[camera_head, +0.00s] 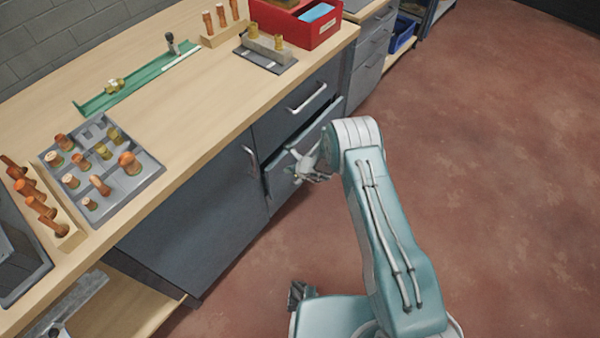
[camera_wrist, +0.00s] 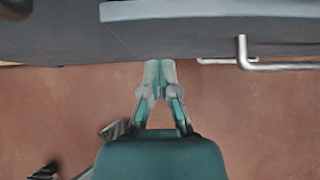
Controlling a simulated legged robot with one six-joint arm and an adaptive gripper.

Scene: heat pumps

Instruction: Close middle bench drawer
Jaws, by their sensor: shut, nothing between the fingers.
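The workbench (camera_head: 205,120) has a grey front with a top drawer (camera_head: 290,105) and a middle drawer (camera_head: 329,118) below it. The middle drawer's front stands out a little from the bench, with a dark gap along its left side. My gripper (camera_head: 298,177) is at the left part of this drawer front, and my arm hides much of the drawer. In the wrist view my gripper (camera_wrist: 160,66) is shut and empty, its fingertips close to the grey front at the top of the picture. I cannot tell whether they touch it.
A cabinet door (camera_head: 205,215) with a vertical handle is left of the drawers. Copper fittings in a grey tray (camera_head: 150,178), a green rail (camera_head: 135,82) and a red bin (camera_head: 300,28) are on the benchtop. The red-brown floor (camera_head: 500,180) at right is clear.

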